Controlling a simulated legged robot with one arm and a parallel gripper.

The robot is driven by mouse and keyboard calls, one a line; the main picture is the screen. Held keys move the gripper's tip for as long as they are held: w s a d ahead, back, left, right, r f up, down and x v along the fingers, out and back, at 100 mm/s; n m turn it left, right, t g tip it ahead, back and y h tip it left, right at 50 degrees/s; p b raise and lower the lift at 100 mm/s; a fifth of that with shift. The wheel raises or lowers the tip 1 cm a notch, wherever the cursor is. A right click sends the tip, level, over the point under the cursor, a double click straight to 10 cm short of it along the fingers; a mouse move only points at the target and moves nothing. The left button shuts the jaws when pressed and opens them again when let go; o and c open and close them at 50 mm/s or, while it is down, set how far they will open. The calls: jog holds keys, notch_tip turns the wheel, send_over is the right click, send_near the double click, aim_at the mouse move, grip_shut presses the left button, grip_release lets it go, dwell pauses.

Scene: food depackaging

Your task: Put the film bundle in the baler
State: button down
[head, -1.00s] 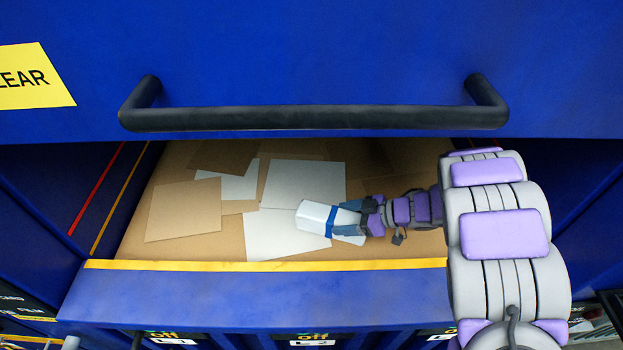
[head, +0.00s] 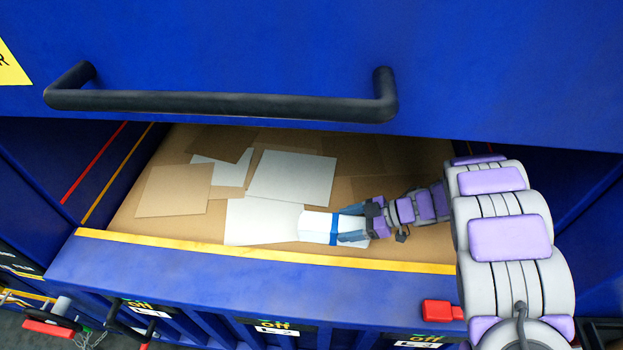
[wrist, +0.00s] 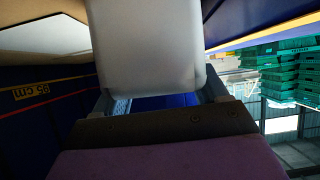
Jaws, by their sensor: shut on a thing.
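The film bundle (head: 315,225) is a white block with a blue band around it. My gripper (head: 347,229) is shut on it, with the fingers at its banded right end. In the wrist view the bundle (wrist: 147,45) fills the upper middle, between the fingers. The baler (head: 250,280) is a large blue machine with an open chamber. The gripper and bundle are inside the opening, above the cardboard-covered chamber floor (head: 125,215). I cannot tell whether the bundle touches the sheets below it.
A yellow-edged front sill (head: 260,252) runs below the opening. A blue door with a black bar handle (head: 220,103) hangs above it. Flat brown and white sheets (head: 290,178) lie inside. Green stacked crates (wrist: 280,70) stand outside, in the wrist view.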

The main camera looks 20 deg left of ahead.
jog(key=w+a+f+b, duration=0.1)
jog(key=w+a, duration=0.3)
jog(key=a, duration=1)
jog(key=shift+f+b, duration=0.15)
jog(key=shift+b, duration=0.65)
jog(key=a+f, duration=0.1)
jog(key=f+b, duration=0.1)
jog(key=a+f, duration=0.1)
jog(key=f, duration=0.1)
jog(key=shift+w+a+f+b, duration=0.1)
jog(key=shift+a+b, duration=0.2)
jog(key=shift+b, duration=0.05)
jog(key=shift+d+r, duration=0.2)
jog(key=shift+d, duration=0.4)
jog(key=shift+c, duration=1.2)
grip_release()
jog(key=shift+d, duration=0.1)
jog(key=shift+o, duration=1)
jog(key=shift+a+f, duration=0.15)
jog(key=shift+a, duration=0.4)
jog(key=p+v, duration=0.3)
jog(key=v, duration=0.9)
jog(key=shift+d, duration=0.25)
